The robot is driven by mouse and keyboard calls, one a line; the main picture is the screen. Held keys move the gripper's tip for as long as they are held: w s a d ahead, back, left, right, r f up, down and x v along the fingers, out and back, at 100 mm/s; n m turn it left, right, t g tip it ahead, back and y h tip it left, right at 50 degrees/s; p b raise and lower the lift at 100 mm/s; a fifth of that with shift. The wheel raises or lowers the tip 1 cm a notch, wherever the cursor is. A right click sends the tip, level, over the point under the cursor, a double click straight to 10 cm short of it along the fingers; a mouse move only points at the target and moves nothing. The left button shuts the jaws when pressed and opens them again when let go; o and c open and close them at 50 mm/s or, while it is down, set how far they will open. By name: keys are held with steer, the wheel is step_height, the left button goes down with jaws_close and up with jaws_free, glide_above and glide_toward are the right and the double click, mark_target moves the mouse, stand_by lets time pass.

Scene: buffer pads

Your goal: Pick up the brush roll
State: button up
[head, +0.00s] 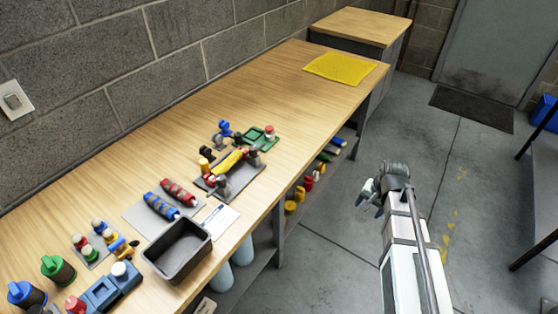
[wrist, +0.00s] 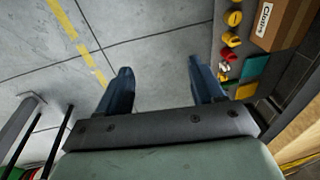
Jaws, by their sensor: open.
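No object is labelled as the brush roll, and I cannot tell which one it is. In the head view, a blue studded roll (head: 161,206) and a red studded roll (head: 178,192) lie side by side on a light grey pad (head: 141,220) on the workbench. Behind them, a yellow roll-like piece (head: 229,161) lies in a dark grey fixture (head: 243,183). My gripper (head: 368,194) is out over the floor, to the right of the bench and well apart from these. Its two fingers are spread and empty in the wrist view (wrist: 162,76).
A dark empty bin (head: 178,250) stands at the bench's front edge. A yellow cloth (head: 339,68) lies at the far end. The bench middle (head: 290,100) is clear. Lower-shelf items (wrist: 232,40) show in the wrist view.

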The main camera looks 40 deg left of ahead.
steer(key=s+a+r, duration=0.1)
steer(key=a+r, duration=0.5)
steer(key=a, duration=0.7)
steer(key=g+y, duration=0.1)
steer(key=y, duration=0.2)
glide_toward(227, 162)
steer(key=x, duration=1)
steer(key=shift+d, duration=0.1)
steer(key=c, duration=1.2)
